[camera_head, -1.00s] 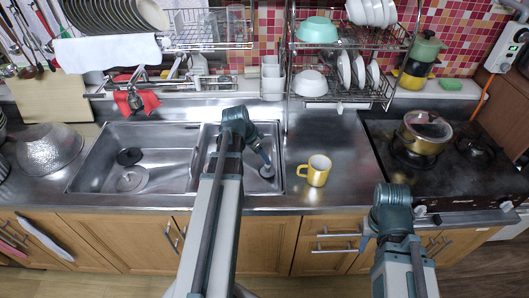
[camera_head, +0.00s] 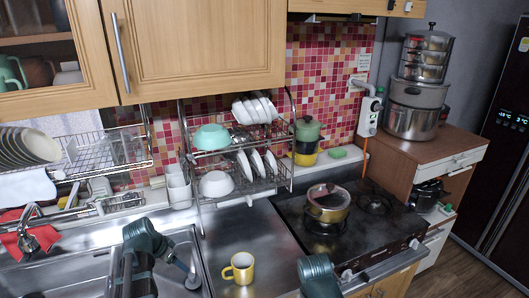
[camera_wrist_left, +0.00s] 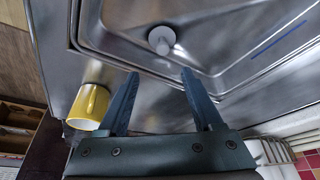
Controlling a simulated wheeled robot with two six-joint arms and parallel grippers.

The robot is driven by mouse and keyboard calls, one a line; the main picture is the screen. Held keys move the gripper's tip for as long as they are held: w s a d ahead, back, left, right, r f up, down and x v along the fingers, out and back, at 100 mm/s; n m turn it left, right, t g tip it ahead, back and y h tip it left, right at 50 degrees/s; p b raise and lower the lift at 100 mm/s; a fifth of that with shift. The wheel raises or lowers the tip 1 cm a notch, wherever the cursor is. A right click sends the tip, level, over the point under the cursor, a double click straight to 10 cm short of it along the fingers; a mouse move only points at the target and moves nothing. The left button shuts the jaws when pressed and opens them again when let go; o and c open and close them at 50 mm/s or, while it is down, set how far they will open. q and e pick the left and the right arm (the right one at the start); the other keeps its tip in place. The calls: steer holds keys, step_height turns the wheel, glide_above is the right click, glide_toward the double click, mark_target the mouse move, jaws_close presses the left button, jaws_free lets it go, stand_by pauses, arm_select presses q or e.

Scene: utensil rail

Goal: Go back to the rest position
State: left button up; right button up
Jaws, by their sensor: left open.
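My left gripper (camera_head: 188,275) hangs over the right basin of the sink, left of the yellow mug. In the left wrist view its two fingers (camera_wrist_left: 160,78) stand apart with nothing between them. The yellow mug (camera_head: 239,268) stands upright on the steel counter; it also shows beside the left finger in the left wrist view (camera_wrist_left: 88,106). My right arm shows at the bottom edge of the head view, right of the mug; its fingers are not visible.
The sink (camera_head: 75,270) lies at the lower left. A dish rack (camera_head: 240,190) with bowls and plates stands behind the counter. A pot (camera_head: 328,203) sits on the black stove (camera_head: 285,212). Stacked steamers (camera_head: 412,108) stand on the wooden cabinet (camera_head: 425,150). The counter around the mug is clear.

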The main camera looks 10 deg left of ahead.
arm_select(q)
steer(key=s+d+g, duration=0.1)
steer(key=d, duration=0.5)
steer(key=s+d+f+g, duration=0.1)
steer(key=d, duration=0.5)
steer(key=s+d, duration=0.1)
steer(key=d, duration=0.5)
steer(key=shift+s+d+f+g+y, duration=0.1)
steer(key=shift+d+f+g+y, duration=0.05)
steer(key=shift+d+g+y, duration=0.2)
steer(key=s+d+g+y, duration=0.1)
steer(key=s+d, duration=0.3)
steer(key=d, duration=0.2)
steer(key=s+d+y, duration=0.1)
steer(key=s+d, duration=0.3)
steer(key=d, duration=0.3)
steer(key=shift+s+n+g, duration=0.3)
steer(key=shift+s+g, duration=0.05)
steer(key=shift+d+y, duration=0.1)
steer(key=shift+y, duration=0.15)
